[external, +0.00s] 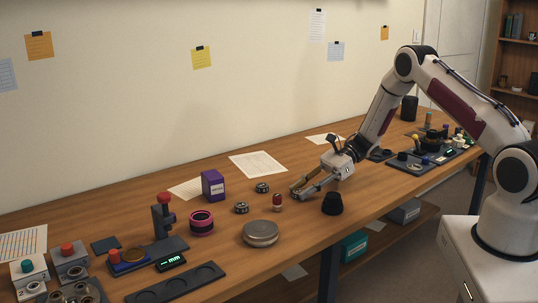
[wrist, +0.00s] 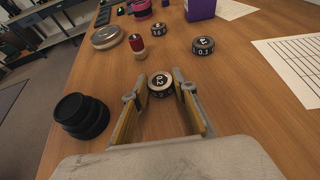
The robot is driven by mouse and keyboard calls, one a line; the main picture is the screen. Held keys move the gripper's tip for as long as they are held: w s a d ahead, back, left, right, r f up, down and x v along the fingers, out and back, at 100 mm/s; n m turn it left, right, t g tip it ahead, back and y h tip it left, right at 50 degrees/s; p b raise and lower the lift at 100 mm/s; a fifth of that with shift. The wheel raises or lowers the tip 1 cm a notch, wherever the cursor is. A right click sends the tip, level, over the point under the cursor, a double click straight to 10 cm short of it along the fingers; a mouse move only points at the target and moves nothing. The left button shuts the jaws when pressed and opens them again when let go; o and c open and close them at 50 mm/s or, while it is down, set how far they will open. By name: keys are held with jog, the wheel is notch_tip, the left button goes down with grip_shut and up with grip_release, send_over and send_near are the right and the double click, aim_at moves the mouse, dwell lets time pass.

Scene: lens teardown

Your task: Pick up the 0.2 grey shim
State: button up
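The 0.2 grey shim (wrist: 160,82) is a small round disc with a pale top, a dark side and "0.2" marked on it. It sits between the tips of my gripper (wrist: 156,86) in the wrist view, closer to the right finger; I cannot tell whether it touches. The fingers stand apart with a gap at the left. In the external view my gripper (external: 305,186) is low over the table, and the 0.2 shim is hidden there.
A 0.1 disc (wrist: 203,46) and another similar disc (wrist: 157,30) stand farther ahead. A red-and-cream piece (wrist: 136,44) and a silver tin (wrist: 107,38) are ahead left. A black stepped cylinder (wrist: 82,115) stands close left. Paper (wrist: 292,66) lies right.

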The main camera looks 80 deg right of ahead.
jog(key=shift+r, duration=0.1)
dwell(0.3)
notch_tip(320, 180, up, 10)
dwell(0.8)
jog(key=shift+w, duration=0.15)
dwell(0.4)
